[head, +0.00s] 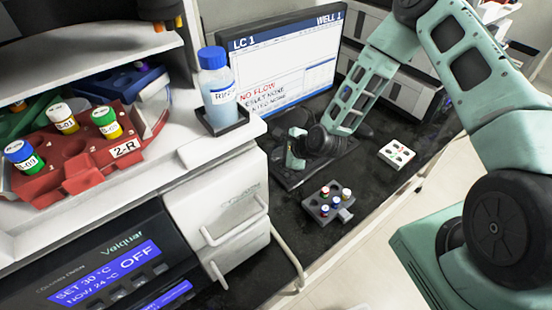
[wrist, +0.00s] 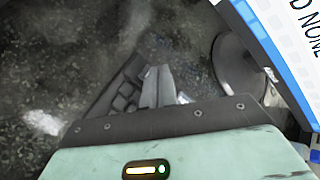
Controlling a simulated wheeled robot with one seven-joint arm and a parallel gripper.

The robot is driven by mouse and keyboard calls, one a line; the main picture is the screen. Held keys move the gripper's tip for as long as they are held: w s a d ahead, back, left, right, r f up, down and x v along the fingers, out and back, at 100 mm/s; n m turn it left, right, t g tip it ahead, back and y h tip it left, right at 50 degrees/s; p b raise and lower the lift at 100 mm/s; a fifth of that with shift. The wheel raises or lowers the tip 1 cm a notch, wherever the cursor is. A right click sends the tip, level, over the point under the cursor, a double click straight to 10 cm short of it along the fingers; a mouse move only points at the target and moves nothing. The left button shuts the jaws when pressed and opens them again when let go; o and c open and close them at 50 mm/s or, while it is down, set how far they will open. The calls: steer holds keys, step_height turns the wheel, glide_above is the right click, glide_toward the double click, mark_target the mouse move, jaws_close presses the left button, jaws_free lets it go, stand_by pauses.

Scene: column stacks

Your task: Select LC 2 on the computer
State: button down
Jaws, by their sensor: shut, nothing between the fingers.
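The computer monitor (head: 285,65) stands behind my gripper. Its header reads "LC 1" at left and "WELL 1" at right, with "NO FLOW" in red below. A corner of the screen shows at the right of the wrist view (wrist: 308,25). My gripper (head: 296,150) is low in front of the monitor, over the dark keyboard (head: 290,178). In the wrist view the two fingers (wrist: 157,86) are together and empty, beside the visible keys (wrist: 122,92). I cannot tell whether the fingertips touch a key. My wrist hides part of the keyboard.
A bottle (head: 218,85) stands in a dark tray on the white instrument at left. A small vial rack (head: 325,205) and a white block (head: 397,154) lie on the dark bench right of the keyboard. A red rack (head: 75,160) holds several capped vials.

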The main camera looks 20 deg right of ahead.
steer(key=shift+f, duration=0.3)
steer(key=shift+r, duration=0.15)
stand_by(0.4)
steer(key=shift+r+p, duration=0.45)
steer(key=shift+r, duration=0.25)
step_height(320, 180, up, 5)
steer(key=p, duration=0.3)
steer(key=shift+p, duration=0.35)
stand_by(1.4)
